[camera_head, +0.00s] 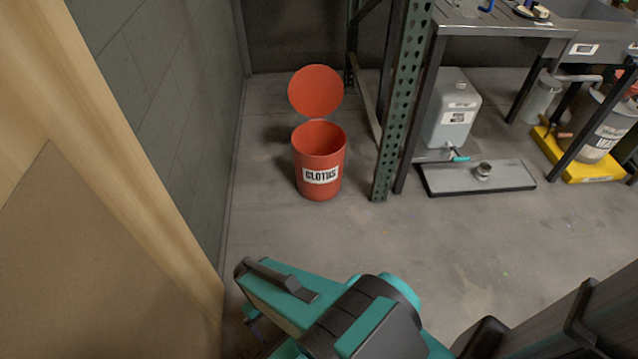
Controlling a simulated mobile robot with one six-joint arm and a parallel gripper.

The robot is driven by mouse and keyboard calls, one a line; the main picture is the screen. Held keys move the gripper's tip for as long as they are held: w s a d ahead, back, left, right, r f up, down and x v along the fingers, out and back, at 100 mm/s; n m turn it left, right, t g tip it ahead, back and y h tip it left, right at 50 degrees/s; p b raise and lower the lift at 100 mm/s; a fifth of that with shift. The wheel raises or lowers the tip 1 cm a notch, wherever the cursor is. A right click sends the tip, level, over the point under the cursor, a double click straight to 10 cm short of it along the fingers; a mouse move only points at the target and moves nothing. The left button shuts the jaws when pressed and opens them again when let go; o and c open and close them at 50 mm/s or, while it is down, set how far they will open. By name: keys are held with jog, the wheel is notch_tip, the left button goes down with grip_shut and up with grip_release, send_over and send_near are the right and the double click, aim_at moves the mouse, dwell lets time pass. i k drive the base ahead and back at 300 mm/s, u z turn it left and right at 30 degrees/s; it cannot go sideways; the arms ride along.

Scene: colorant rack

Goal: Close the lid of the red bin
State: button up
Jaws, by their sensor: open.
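The red bin (319,172) stands upright on the floor near the left wall, with a white label reading "CLOTHS" on its front. Its round red lid (316,91) is raised and tilted back behind the rim, so the bin's mouth is open. Part of the inside wall shows; the bottom is hidden. My gripper (254,318) shows only as a small dark part at the bottom, mostly hidden by my teal and black arm. It is open, nearer to me than the bin and clear of both bin and lid.
A green perforated rack post (404,95) stands just right of the bin. Further right are a grey container (453,110), a dark floor tray (510,179) and a yellow spill tray (592,172). A wooden panel (90,200) fills the left foreground. The floor before the bin is clear.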

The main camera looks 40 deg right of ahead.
aim_at(315, 90)
jog(key=u, duration=1.6)
jog(key=k, duration=0.1)
jog(key=z, duration=2.7)
jog(key=i, duration=0.8)
jog(key=z, duration=0.2)
